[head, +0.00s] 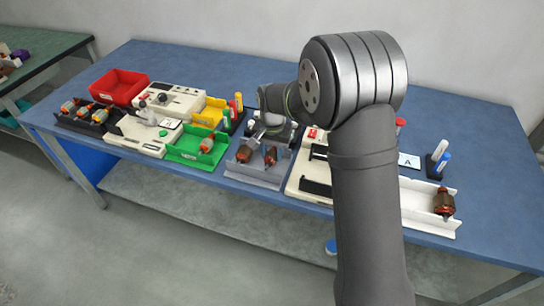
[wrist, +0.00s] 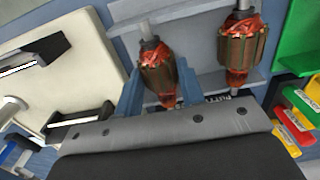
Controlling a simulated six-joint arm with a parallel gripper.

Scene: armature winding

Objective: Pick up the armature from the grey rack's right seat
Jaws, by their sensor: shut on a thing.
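The grey rack (head: 262,174) stands near the front edge of the blue table and bears two copper-wound armatures. The right-seat armature (head: 271,156) appears at the left in the wrist view (wrist: 157,72), where my gripper (wrist: 160,88) has its blue fingers on either side of it, shut on it. It still appears to be at its seat; whether it is clear of the rack I cannot tell. The other armature (head: 245,153) sits in the left seat, shown at the right in the wrist view (wrist: 240,45). In the head view my arm partly hides the gripper.
A white machine (head: 299,185) stands close to the right of the rack, and a green tray (head: 190,155) close to its left. A white tray (head: 425,217) with another armature (head: 444,203) lies at the far right. Markers (head: 440,160) stand behind it.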

